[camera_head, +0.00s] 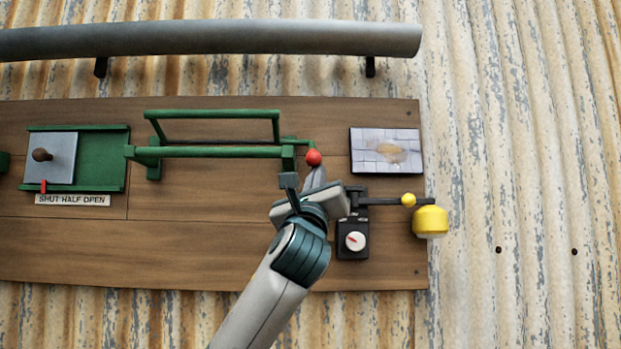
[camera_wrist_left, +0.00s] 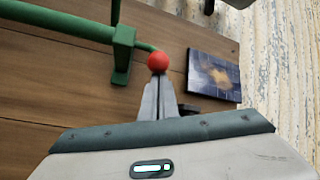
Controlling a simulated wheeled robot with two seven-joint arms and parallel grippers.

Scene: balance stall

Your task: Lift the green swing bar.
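The green swing bar assembly (camera_head: 215,152) is on the wooden board, with a long rail between two brackets and a U-shaped green frame (camera_head: 212,114) above it. A short bent green rod at its right end carries a red ball (camera_head: 313,158). My left gripper (camera_head: 316,178) is just below the ball. In the left wrist view its fingers (camera_wrist_left: 158,100) are together, with the red ball (camera_wrist_left: 158,62) right at their tips. The ball is not between them, and I cannot tell whether they touch it. My right gripper is out of view.
A dial box (camera_head: 352,240) and a dark arm with a yellow weight (camera_head: 430,221) are close right of my gripper. A picture tile (camera_head: 386,151) is above them. A green sliding panel (camera_head: 105,158) is at left. A grey pipe (camera_head: 210,38) runs across the top.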

